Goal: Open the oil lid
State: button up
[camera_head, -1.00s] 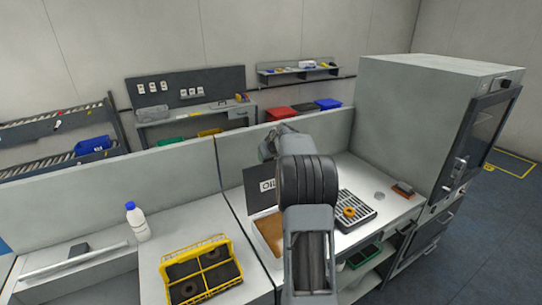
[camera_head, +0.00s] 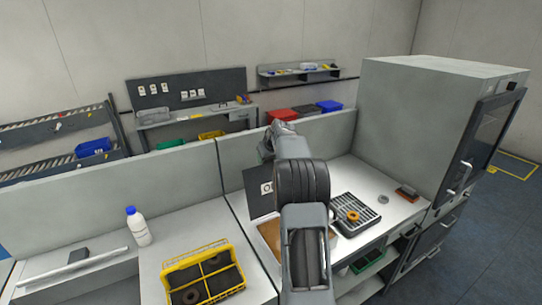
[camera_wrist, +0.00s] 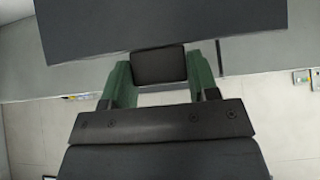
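The oil lid (camera_head: 257,184) is a dark panel marked with white lettering. It stands steeply raised at the back of the bench in the head view, with a brown surface (camera_head: 270,233) in front of it. My arm covers its right part and most of the lettering. In the wrist view a dark panel (camera_wrist: 160,25) fills the top. My gripper (camera_wrist: 160,72) has green fingers on both sides of a small black block (camera_wrist: 160,66), seemingly the lid's handle, and they appear to touch it. In the head view my fingertips are hidden.
A yellow crate (camera_head: 167,273) with dark round parts and a white bottle (camera_head: 138,227) with a blue cap stand to the left. A grey rack (camera_head: 370,211) with an orange ring lies to the right. A tall grey machine (camera_head: 400,125) stands at the bench's right end.

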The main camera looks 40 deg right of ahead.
jog(key=shift+o, duration=1.4)
jog(key=shift+s+f, duration=0.1)
jog(key=shift+f, duration=0.35)
jog(key=shift+o, duration=0.3)
jog(key=shift+w+d, duration=0.1)
jog(key=shift+w, duration=0.1)
jog(key=shift+d+r, duration=0.1)
jog(key=shift+r, duration=0.15)
jog(key=shift+s+r, duration=0.1)
jog(key=shift+r, duration=0.15)
jog(key=b+v, duration=0.1)
jog(key=v, duration=1.2)
jog(key=shift+r, duration=0.4)
jog(key=shift+w+d+f, duration=0.2)
jog(key=shift+d, duration=0.2)
